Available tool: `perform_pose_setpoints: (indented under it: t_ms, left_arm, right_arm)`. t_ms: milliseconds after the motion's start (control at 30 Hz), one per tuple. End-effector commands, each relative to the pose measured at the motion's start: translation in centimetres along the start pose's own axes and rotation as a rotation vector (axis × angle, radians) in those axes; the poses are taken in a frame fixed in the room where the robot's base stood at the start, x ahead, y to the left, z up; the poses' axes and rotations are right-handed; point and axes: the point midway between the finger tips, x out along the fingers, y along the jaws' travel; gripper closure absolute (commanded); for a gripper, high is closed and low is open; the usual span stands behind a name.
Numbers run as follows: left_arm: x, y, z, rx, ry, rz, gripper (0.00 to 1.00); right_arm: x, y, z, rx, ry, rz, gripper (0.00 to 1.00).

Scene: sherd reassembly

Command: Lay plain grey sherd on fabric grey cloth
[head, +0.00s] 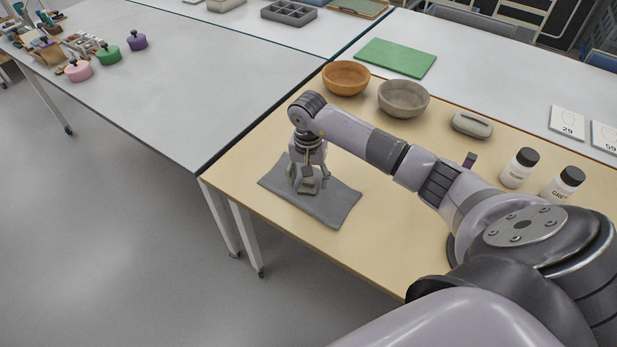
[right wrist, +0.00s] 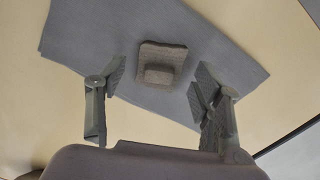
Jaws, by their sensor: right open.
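The grey cloth (head: 335,203) lies flat on the near left part of the tan table. The plain grey sherd (right wrist: 162,60) rests on the cloth (right wrist: 225,60) in the right wrist view, a small squarish piece with a raised block on it. My right gripper (head: 307,184) points down over the cloth. In the right wrist view its two fingers (right wrist: 157,82) are spread wide, with the sherd between and just beyond the tips, touching neither. In the head view the gripper mostly hides the sherd. My left gripper is not in view.
An orange bowl (head: 346,77), a grey bowl (head: 403,98) and a grey case (head: 472,124) stand behind my right arm. Two white jars (head: 519,168) with dark lids stand to the right. A green mat (head: 396,57) lies on the table behind. The left white table (head: 180,80) is mostly clear.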

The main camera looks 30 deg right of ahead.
Motion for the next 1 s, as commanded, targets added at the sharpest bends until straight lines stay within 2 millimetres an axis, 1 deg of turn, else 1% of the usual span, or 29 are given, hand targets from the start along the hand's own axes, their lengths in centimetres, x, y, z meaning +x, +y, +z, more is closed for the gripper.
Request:
perform_pose_setpoints:
  t_ms: [33,67,100,300,400,500,600,700,1000]
  left_arm:
    - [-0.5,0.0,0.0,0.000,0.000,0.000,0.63]
    - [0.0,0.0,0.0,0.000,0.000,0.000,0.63]
    - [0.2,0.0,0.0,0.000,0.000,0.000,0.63]
    - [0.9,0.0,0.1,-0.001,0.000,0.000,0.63]
    - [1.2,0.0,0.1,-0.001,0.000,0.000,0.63]
    - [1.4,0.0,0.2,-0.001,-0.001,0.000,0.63]
    - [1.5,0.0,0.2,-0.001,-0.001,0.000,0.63]
    - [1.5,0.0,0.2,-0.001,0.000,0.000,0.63]
    - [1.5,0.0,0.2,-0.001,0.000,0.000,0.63]
  right_arm:
    - [-1.1,-0.1,-0.1,0.000,0.002,-0.004,0.39]
    - [-1.5,-0.1,-0.2,0.000,0.005,-0.004,0.39]
    - [-2.4,-0.1,-0.2,0.000,0.006,-0.004,0.39]
    - [-7.1,-0.1,-0.2,0.000,0.006,-0.003,0.39]
    - [-9.1,0.0,-0.1,0.001,0.003,-0.003,0.39]
    - [-10.6,-0.1,-0.1,-0.001,0.002,-0.003,0.39]
    - [-11.6,0.0,0.0,0.000,0.001,-0.001,0.39]
    - [-12.1,0.0,0.0,0.001,-0.001,0.000,0.39]
    - [-12.2,0.0,0.0,0.001,-0.001,0.000,0.39]
